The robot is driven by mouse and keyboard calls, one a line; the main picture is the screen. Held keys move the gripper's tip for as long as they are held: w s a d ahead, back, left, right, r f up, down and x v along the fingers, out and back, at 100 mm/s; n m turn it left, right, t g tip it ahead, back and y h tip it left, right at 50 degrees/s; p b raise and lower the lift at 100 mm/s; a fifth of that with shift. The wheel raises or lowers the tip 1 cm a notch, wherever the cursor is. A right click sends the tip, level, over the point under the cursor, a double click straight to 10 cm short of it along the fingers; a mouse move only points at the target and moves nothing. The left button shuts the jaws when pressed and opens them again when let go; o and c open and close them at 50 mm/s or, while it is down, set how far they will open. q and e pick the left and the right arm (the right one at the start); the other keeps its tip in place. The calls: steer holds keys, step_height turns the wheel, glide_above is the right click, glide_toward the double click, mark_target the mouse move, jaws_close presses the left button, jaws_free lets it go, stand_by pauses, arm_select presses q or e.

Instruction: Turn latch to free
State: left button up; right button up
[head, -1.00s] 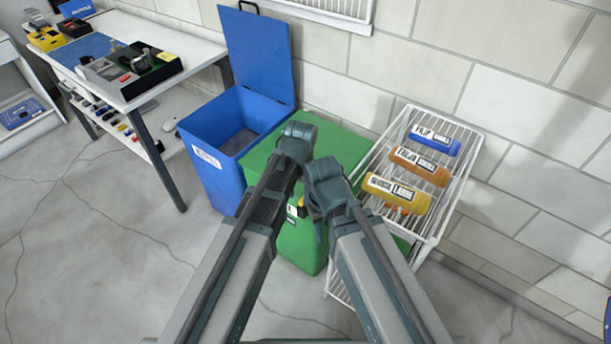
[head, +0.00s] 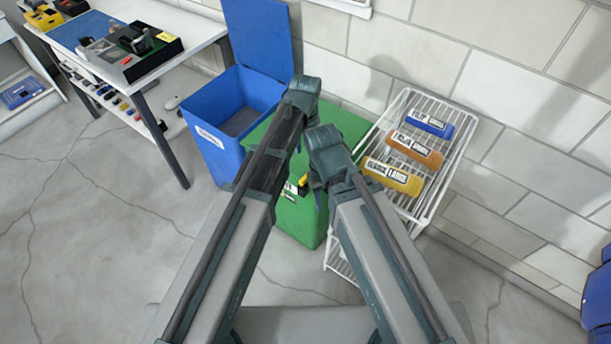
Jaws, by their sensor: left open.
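A green bin (head: 352,126) with a closed lid stands in the middle, partly behind my arms. On its front is a white label (head: 290,192) and a small yellow and black part (head: 303,183), which looks like the latch. Whether the latch is turned cannot be made out. My left gripper (head: 312,186) is mostly hidden behind my arm links, close to the latch in the picture. It is open, but whether it touches the latch is not visible. My right gripper is hidden behind its own arm.
A blue bin (head: 207,168) with its lid raised stands left of the green bin. A white wire rack (head: 445,178) with blue, orange and yellow bottles stands right. A workbench (head: 203,32) is at upper left. Floor is clear at lower left.

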arm_select(q)
step_height(320, 180, down, 12)
steer(key=b, duration=1.1)
steer(key=shift+c, duration=0.3)
jaws_close()
